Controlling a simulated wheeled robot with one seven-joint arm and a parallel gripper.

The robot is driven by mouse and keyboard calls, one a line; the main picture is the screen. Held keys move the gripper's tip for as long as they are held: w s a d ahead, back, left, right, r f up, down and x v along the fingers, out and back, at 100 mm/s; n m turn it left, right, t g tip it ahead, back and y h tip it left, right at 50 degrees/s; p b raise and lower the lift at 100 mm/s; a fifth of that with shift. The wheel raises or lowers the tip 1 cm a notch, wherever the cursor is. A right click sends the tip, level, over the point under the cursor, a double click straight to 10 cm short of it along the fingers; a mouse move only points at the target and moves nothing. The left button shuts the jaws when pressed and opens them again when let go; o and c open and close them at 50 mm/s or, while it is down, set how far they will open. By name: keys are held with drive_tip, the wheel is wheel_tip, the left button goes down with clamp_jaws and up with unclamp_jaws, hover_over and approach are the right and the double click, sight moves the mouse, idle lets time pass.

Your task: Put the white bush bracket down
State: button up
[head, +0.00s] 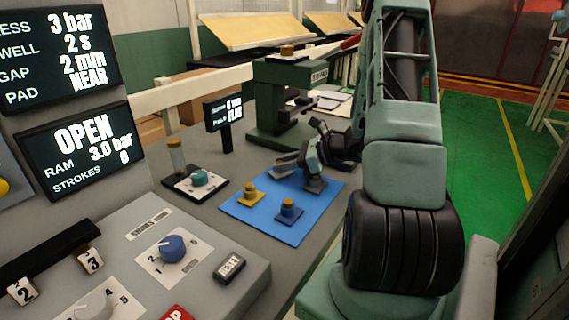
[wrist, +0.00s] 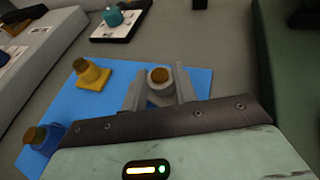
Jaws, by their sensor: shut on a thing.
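My gripper (wrist: 160,92) is shut on the white bush bracket (wrist: 159,98), which has a brown-topped round bush and sits between the two grey fingers in the wrist view. In the head view my gripper (head: 299,174) is low over the right part of the blue mat (head: 257,222). There the bracket cannot be clearly made out behind the fingers. I cannot tell whether its base touches the mat. A yellow bracket (head: 249,194) and a blue bracket (head: 289,211) stand upright on the mat, apart from my gripper.
A green press (head: 280,105) stands behind the mat. A small dark plate with a teal knob (head: 200,178) lies left of it, near a small display (head: 224,112). A grey control panel (head: 170,255) fills the front left. Bare blue mat surrounds the brackets.

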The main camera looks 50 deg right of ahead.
drive_tip(key=shift+f, duration=0.15)
drive_tip(key=o, duration=1)
drive_tip(key=shift+s+d+r, duration=0.1)
drive_tip(key=shift+r, duration=0.15)
drive_tip(key=v, duration=1.1)
drive_tip(key=shift+s+d+r+b, duration=0.15)
drive_tip(key=shift+s+r+b, duration=0.1)
drive_tip(key=shift+s+b, duration=0.1)
drive_tip(key=shift+w, duration=0.1)
